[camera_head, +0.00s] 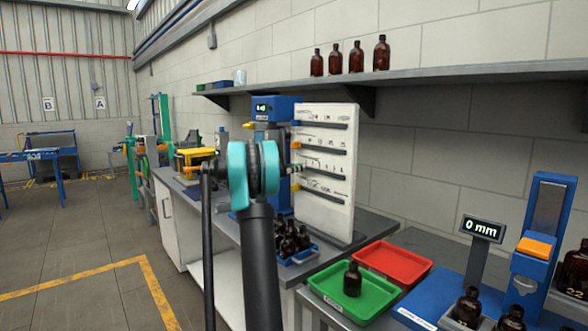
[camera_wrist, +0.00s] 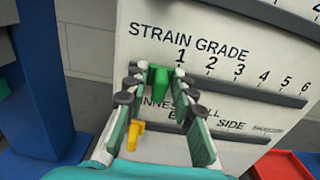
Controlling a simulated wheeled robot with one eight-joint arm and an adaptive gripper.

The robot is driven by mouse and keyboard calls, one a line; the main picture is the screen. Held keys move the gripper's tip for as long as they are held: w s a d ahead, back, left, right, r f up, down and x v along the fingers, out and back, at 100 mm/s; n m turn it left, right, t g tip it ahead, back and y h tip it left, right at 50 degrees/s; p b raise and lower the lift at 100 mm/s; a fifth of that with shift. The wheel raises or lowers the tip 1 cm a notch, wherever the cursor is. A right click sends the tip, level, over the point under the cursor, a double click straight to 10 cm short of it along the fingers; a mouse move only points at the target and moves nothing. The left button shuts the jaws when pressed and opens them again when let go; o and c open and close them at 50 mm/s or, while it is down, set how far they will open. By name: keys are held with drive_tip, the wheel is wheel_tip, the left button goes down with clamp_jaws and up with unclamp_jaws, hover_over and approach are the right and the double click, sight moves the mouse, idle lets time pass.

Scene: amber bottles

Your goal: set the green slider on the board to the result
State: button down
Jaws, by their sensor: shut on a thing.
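The white board (camera_head: 337,148) stands upright on the bench, with several dark slots across it. In the wrist view, the green slider (camera_wrist: 158,78) is at the left end of the slot labelled STRAIN GRADE, close to the mark 1. The scale runs rightward from 1 to 6. My gripper (camera_wrist: 157,90) is shut on the green slider, one finger on each side of it. In the head view my arm hides the left part of the board, and I cannot make out the green slider there.
A yellow slider (camera_wrist: 136,132) sits on the slot below, near my fingers. A blue machine (camera_head: 282,108) stands left of the board. A green tray (camera_head: 330,300) with one amber bottle (camera_head: 352,279) and a red tray (camera_head: 393,262) lie at right, near a display (camera_head: 482,228) reading 0 mm.

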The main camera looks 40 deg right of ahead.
sight(312, 169)
drive_tip(key=s, duration=0.6)
drive_tip(key=shift+d, duration=0.2)
drive_tip(key=c, duration=1.6)
unclamp_jaws()
drive_tip(key=shift+o, duration=0.2)
drive_tip(key=shift+a, duration=0.1)
drive_tip(key=s+a, duration=0.1)
drive_tip(key=a, duration=1)
drive_tip(key=shift+a, duration=0.4)
